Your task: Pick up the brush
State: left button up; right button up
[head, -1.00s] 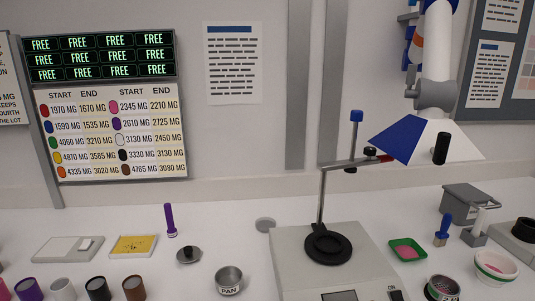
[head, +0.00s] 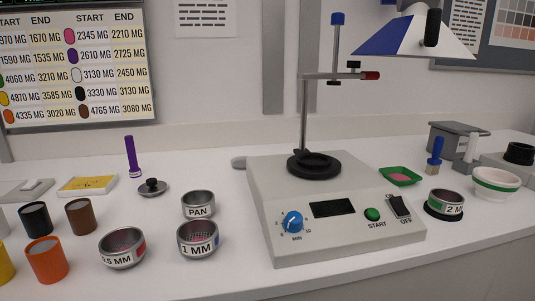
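Two slim upright tools could be the brush, and I cannot tell for sure which it is. A purple-handled tool (head: 131,157) stands at the back left of the bench, with a wider foot. A blue-handled tool (head: 435,156) stands at the right, beside a grey block-like device. Bristles are too small to make out on either. Neither of my grippers is in view.
A sieve shaker (head: 335,208) with a tall post fills the bench's middle. Sieve cups (head: 122,248) and jars (head: 46,260) stand front left. A green tray (head: 400,176), a 2 mm sieve (head: 445,204) and a white bowl (head: 496,183) are at right. A blue-white shade (head: 413,35) hangs above.

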aim_at(434, 164)
jog(key=z, duration=1.25)
